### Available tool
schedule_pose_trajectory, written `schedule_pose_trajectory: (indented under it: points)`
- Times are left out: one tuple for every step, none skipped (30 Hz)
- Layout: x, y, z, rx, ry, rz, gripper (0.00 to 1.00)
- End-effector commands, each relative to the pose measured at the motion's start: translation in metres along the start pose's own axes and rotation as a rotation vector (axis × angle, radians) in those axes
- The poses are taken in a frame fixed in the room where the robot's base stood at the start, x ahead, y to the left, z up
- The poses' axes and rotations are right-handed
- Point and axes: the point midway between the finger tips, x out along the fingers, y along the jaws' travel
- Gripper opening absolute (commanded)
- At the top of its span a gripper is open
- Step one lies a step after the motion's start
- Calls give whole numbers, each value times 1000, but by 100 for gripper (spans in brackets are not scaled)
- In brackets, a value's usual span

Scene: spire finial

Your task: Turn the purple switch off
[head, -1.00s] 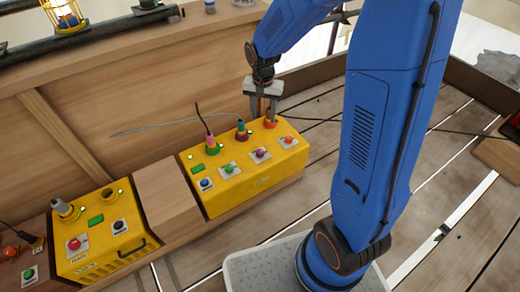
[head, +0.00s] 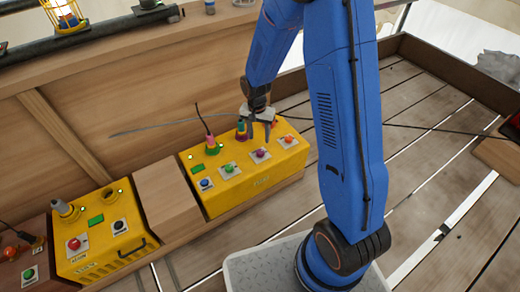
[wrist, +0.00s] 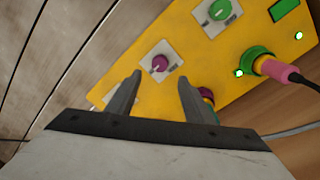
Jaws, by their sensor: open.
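The purple switch (head: 259,154) is a round knob on a pale square plate, on the sloped face of the yellow box (head: 240,193). In the wrist view the purple switch (wrist: 160,63) shows just beyond and between my fingertips. My gripper (head: 260,136) is open and empty, its fingers pointing down above the box, close behind the purple switch in the head view. It also shows in the wrist view (wrist: 160,76), fingers apart on either side of the knob's line. I cannot tell whether the fingertips touch the box.
The same box carries a blue knob (head: 205,184), a green knob (head: 229,168) and an orange knob (head: 287,140). A pink plug (head: 211,141) with a dark cable stands at the back, left of my gripper. Another yellow box (head: 100,240) is at the left. The planked floor at right is mostly clear.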

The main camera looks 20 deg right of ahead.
Motion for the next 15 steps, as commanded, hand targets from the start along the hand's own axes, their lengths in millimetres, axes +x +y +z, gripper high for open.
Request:
schedule_pose_trajectory:
  points:
    - [10, 1, 1, 0, -3, 3, 47]
    - [14, 0, 0, 0, -2, 2, 47]
    - [21, 1, 0, 1, -3, 3, 47]
    - [26, 1, 1, 1, -3, 2, 47]
    - [31, 1, 1, 1, -3, 3, 47]
    - [37, 1, 1, 1, -3, 3, 47]
    - [42, 1, 1, 1, -2, 2, 47]
    - [46, 1, 1, 1, -3, 3, 47]
    - [52, 1, 1, 1, -3, 3, 47]
    - [56, 1, 1, 0, -2, 2, 47]
    - [61, 1, 1, 0, -2, 2, 47]
    - [66, 1, 1, 0, -3, 3, 47]
    - [69, 1, 1, -1, -2, 3, 47]
    - [72, 1, 0, -1, -1, 2, 47]
    - [76, 0, 0, -1, -1, 2, 47]
